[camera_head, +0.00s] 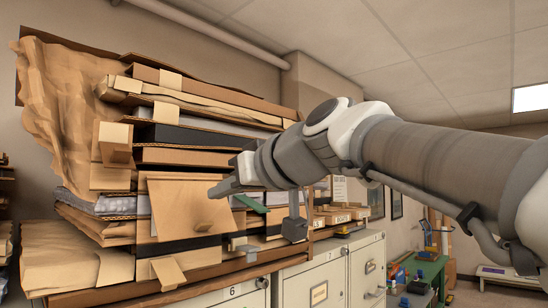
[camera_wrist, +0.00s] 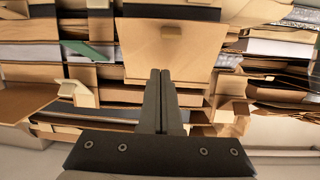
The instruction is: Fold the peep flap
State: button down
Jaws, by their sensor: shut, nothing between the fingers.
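A tan cardboard flap (camera_head: 180,205) with a small tab on its lower part hangs at the front of the stacked cardboard, and I take it as the peep flap. In the wrist view the same flap (camera_wrist: 150,55) fills the upper middle, with its tab near the top. My gripper (camera_head: 214,191) is shut and empty, its fingers pointing left at the flap's right side. In the wrist view my fingertips (camera_wrist: 160,73) overlap the flap's lower part. I cannot tell whether they touch it. My fingers hide a little of the flap's right edge in the head view.
Another tabbed cardboard piece (camera_head: 113,135) is at the upper left, and a loose tan piece (camera_head: 168,273) sticks out below. The stack rests on a shelf above white filing cabinets (camera_head: 313,282). A green table (camera_head: 425,275) with small items stands at the right.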

aim_at(198, 224)
notch_tip(198, 224, up, 5)
jog(key=a+n+y, duration=0.1)
jog(key=a, duration=0.1)
jog(key=f+b, duration=0.1)
jog(key=f, duration=0.1)
jog(key=f+b, duration=0.2)
jog(key=f, duration=0.1)
jog(key=f+b, duration=0.2)
jog(key=shift+w+f, duration=0.25)
jog(key=shift+w, duration=0.05)
jog(key=shift+r, duration=0.15)
dwell(0.9)
jog(key=shift+a+f+b, duration=0.15)
jog(key=shift+f+b, duration=0.15)
jog(key=shift+f, duration=0.05)
jog(key=w+a+f+b, duration=0.2)
jog(key=f+b, duration=0.1)
jog(key=shift+w+a+f, duration=0.1)
jog(key=shift+w+a, duration=0.05)
jog(key=shift+a, duration=0.1)
jog(key=shift+w+a+f, duration=0.1)
jog(key=shift+w+a, duration=0.2)
jog(key=shift+a, duration=0.05)
